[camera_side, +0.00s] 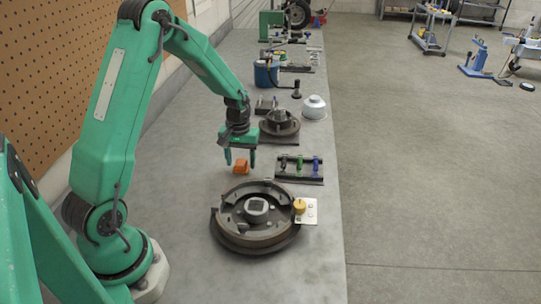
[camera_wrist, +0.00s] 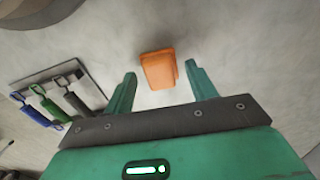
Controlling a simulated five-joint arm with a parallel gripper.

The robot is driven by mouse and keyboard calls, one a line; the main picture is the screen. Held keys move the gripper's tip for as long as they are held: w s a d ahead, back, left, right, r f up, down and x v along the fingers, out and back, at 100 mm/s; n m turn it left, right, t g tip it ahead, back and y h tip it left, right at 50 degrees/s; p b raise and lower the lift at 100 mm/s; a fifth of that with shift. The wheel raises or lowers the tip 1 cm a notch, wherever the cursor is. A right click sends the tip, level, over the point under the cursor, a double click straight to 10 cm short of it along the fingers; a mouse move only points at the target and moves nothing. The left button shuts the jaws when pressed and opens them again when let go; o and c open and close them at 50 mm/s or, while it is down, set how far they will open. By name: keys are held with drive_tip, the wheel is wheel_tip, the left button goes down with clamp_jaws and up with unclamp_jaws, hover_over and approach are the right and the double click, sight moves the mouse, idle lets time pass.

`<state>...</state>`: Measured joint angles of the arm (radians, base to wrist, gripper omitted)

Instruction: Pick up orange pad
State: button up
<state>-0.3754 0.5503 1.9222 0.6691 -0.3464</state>
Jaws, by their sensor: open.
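The orange pad (camera_side: 241,167) is a small blocky piece lying on the grey bench top. It shows in the wrist view (camera_wrist: 158,70) at the upper middle, a little beyond my fingertips and roughly centred between them. My gripper (camera_side: 240,163) is green, points down over the pad and has its two fingers spread. In the wrist view my gripper (camera_wrist: 160,75) is open with nothing between its fingers. In the side view the fingertips are close to the pad, but I cannot tell the exact height gap.
A round brake drum assembly (camera_side: 256,240) stands in front of the pad. A rack with black, green and blue handled tools (camera_side: 300,181) lies to the right. Another round hub part (camera_side: 279,128) stands behind. The bench left of the pad is clear.

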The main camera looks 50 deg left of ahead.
sight(241, 162)
drive_tip(key=shift+c, duration=0.5)
drive_tip(key=c, duration=1)
drive_tip(key=shift+o, duration=0.2)
drive_tip(key=shift+r, duration=0.9)
wheel_tip(241, 162, up, 2)
drive_tip(key=shift+r, duration=0.2)
drive_tip(key=s+d+r, duration=0.2)
drive_tip(key=d+r, duration=0.4)
drive_tip(key=d, duration=0.5)
drive_tip(key=shift+d+r, duration=0.25)
drive_tip(key=shift+r, duration=0.15)
